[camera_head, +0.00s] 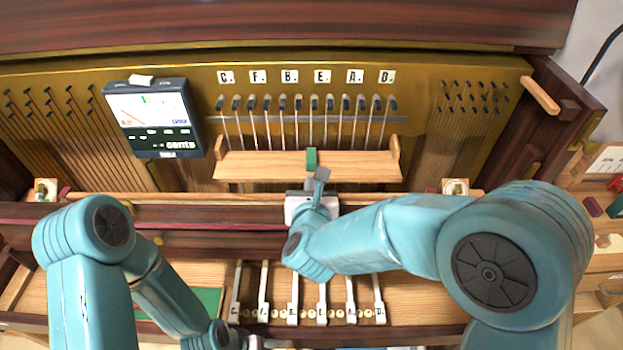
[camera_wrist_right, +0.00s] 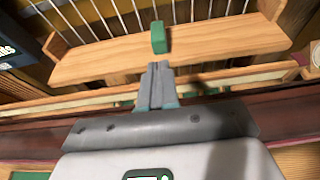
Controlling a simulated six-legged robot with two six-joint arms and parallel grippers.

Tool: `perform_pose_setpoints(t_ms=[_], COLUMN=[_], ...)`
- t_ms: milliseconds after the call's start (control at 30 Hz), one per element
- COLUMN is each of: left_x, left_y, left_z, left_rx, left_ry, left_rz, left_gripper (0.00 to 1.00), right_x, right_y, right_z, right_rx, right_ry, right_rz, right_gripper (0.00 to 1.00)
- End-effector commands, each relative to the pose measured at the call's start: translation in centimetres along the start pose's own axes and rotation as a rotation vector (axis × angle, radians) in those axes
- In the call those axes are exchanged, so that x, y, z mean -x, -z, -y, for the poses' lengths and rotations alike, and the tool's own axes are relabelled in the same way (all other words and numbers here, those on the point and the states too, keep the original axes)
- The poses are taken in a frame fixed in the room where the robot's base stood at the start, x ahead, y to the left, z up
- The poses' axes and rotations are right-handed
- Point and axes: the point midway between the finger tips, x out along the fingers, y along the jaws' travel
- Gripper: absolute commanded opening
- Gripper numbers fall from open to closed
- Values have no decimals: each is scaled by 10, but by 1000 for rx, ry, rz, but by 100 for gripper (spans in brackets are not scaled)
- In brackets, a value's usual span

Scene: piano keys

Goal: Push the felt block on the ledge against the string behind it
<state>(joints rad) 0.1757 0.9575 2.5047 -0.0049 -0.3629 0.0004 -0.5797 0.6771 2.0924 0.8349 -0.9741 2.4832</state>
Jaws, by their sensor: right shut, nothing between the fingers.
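The green felt block (camera_head: 311,159) stands upright on the wooden ledge (camera_head: 255,165), in front of the row of strings (camera_head: 299,130). In the right wrist view the felt block (camera_wrist_right: 159,38) stands near the middle of the ledge (camera_wrist_right: 215,42), with strings rising behind it. I cannot tell whether it touches a string. My right gripper (camera_head: 320,176) is shut and empty, just in front of the block. Its fingertips (camera_wrist_right: 158,68) point at the block in the right wrist view and appear a little short of it. My left gripper is not clearly visible; the left arm is low at the left.
A tuner (camera_head: 150,118) with a dial stands left of the ledge. Letter labels (camera_head: 290,76) sit above the tuning pins. A dark red rail (camera_head: 180,215) runs in front of the ledge, and white keys (camera_head: 293,290) lie below. The ledge beside the block is clear.

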Motion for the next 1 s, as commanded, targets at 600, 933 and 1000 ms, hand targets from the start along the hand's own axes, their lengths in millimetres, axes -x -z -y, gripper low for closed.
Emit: perform_pose_setpoints(t_ms=[600, 933, 1000], left_x=[5, 8, 9], left_y=[0, 0, 0], left_z=[-2, -3, -3], left_rx=[0, 0, 0], left_ry=[0, 0, 0], left_rz=[0, 0, 0], left_gripper=[43, 43, 43], right_x=[-12, -26, -29], right_y=[1, 1, 0], right_z=[-1, 0, 0], right_rx=[0, 0, 0], right_ry=[-1, -1, -1], right_rz=[-2, -2, -2], right_gripper=[0, 0, 0])
